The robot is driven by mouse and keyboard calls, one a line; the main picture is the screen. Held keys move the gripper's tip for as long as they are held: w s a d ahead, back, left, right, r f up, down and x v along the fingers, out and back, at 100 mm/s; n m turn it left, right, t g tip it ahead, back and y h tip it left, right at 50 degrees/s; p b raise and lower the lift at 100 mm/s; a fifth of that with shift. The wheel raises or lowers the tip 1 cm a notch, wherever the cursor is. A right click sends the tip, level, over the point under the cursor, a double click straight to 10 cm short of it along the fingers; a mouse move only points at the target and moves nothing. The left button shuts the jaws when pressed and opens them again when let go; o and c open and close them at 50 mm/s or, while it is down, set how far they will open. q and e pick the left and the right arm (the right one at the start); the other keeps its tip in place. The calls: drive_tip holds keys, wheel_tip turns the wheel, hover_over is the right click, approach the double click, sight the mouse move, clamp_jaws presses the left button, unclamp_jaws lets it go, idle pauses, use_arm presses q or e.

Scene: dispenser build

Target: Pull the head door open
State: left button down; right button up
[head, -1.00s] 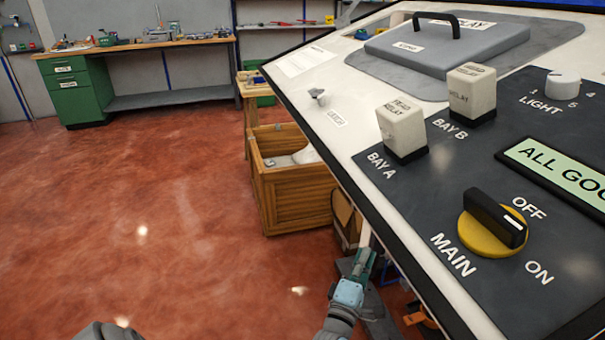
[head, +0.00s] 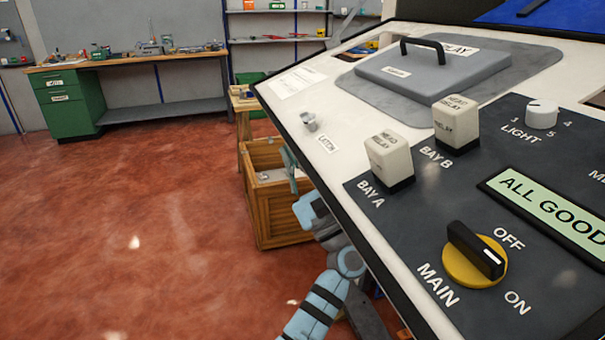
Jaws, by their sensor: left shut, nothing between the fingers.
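A slanted white and dark grey panel (head: 345,170) fills the right side, with a small metal latch knob (head: 309,121) near its left edge beside a "LATCH" label. A grey lid (head: 425,72) with a black handle (head: 422,48) lies shut on its upper part. No part is plainly marked as the head door. My left gripper (head: 288,162) is shut and empty. It points up beside the panel's left edge, left of and below the latch, apart from it in the picture. My right gripper is not in view.
Relay blocks stand in Bay A (head: 388,158) and Bay B (head: 456,122). The yellow and black MAIN knob (head: 475,252) and white LIGHT knob (head: 541,114) sit on the panel. A wooden crate (head: 275,212) stands behind my left gripper. The red floor at left is clear.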

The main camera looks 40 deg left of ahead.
use_arm(q)
drive_tip(key=shift+s+a+r, duration=0.1)
drive_tip(key=shift+s+r, duration=0.1)
drive_tip(key=shift+r, duration=0.25)
drive_tip(key=shift+s+a+r, duration=0.1)
drive_tip(key=shift+s+r, duration=0.05)
drive_tip(key=shift+r, duration=0.3)
drive_tip(key=s+a+r+m+t+h+p, duration=0.1)
drive_tip(key=r+m+t+p, duration=0.3)
drive_tip(key=r+p, duration=0.5)
drive_tip(key=s+a+r+m+t+h+p, duration=0.2)
drive_tip(key=r+m+t+p, duration=0.3)
drive_tip(key=r+p, duration=0.4)
drive_tip(key=s+m+p, duration=0.1)
drive_tip(key=p, duration=0.1)
drive_tip(key=shift+r+m+h+p, duration=0.3)
drive_tip(key=shift+m+p, duration=0.1)
drive_tip(key=shift+f, duration=0.1)
